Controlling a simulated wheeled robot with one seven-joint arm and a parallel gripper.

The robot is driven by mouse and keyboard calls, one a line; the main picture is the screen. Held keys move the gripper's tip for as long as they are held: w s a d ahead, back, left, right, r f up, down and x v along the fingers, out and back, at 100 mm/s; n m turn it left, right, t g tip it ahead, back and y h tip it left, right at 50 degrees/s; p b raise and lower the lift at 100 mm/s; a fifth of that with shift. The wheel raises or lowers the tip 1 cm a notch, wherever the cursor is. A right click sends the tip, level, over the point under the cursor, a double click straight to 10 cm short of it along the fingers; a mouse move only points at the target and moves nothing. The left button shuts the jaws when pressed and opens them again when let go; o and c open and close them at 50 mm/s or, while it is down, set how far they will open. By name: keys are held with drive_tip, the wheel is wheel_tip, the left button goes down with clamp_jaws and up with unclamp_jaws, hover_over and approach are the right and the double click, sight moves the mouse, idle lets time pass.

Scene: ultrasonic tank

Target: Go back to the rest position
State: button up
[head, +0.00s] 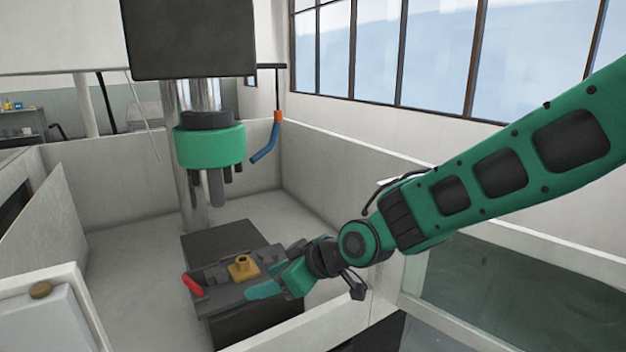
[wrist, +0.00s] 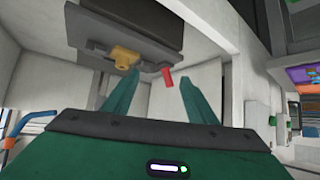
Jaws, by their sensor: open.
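My green arm reaches in from the right in the head view. My gripper (head: 265,290) is at the near right side of a grey fixture on a dark block (head: 222,240). In the wrist view my gripper (wrist: 158,95) shows two green fingers spread apart with nothing between them. A yellow part (head: 242,267) with a round boss sits on the grey fixture, just beyond the fingers; it also shows in the wrist view (wrist: 124,57). A red handle (head: 192,284) is at the fixture's left end, and it also shows in the wrist view (wrist: 168,77).
A machine head with a green ring (head: 210,146) hangs above the fixture. A blue and orange nozzle (head: 267,142) hangs beside it. Pale enclosure walls (head: 360,165) surround the fixture. A white cabinet (head: 45,315) with a brown knob stands at the near left. A dark tank (head: 510,290) lies at the right.

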drive_tip(key=s+d+f+m+h, duration=0.15)
drive_tip(key=d+m+h, duration=0.6)
drive_tip(key=d, duration=2.55)
drive_tip(key=s+d+m+g, duration=0.2)
drive_tip(key=s+d+m, duration=0.3)
drive_tip(key=s+d, duration=0.3)
drive_tip(key=s+d+m+g+h, duration=0.1)
drive_tip(key=s+d+m+g, duration=0.2)
drive_tip(key=s, duration=1.2)
drive_tip(key=d+m, duration=0.3)
drive_tip(key=d, duration=0.2)
drive_tip(key=shift+d+r, duration=0.15)
drive_tip(key=shift+d, duration=0.2)
drive_tip(key=shift+w+f+h, duration=0.25)
drive_tip(key=shift+w, duration=0.3)
